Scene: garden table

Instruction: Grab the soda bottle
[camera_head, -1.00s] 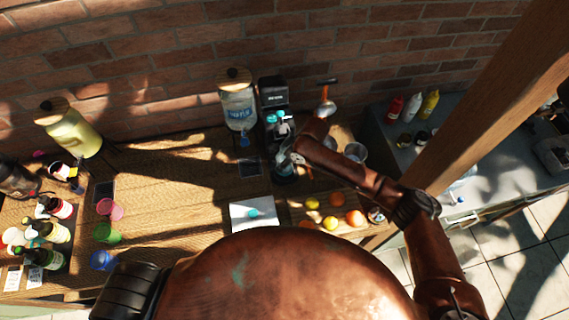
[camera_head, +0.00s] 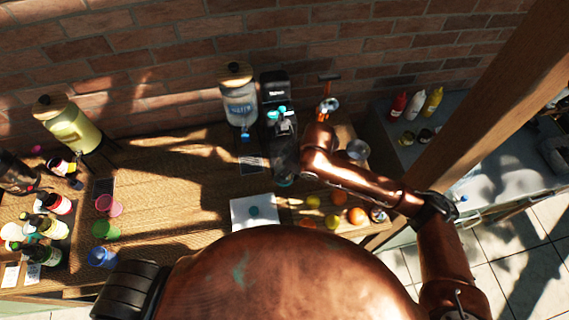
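A dark, see-through bottle (camera_head: 284,162) with a teal base, seemingly the soda bottle, stands upright at the front of a black soda machine (camera_head: 274,88). My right arm comes in from the right and ends close beside the machine. My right gripper (camera_head: 287,130) is near the bottle's upper part; it is small, dark and partly merged with the machine, so I cannot tell whether its fingers touch the bottle or are closed. My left gripper is not in view.
A water dispenser (camera_head: 239,100) stands just left of the machine. A white board (camera_head: 254,211) and several fruits (camera_head: 335,220) lie in front. Coloured cups (camera_head: 106,230) and several bottles (camera_head: 50,228) are at the left. A wooden post (camera_head: 478,120) rises at the right.

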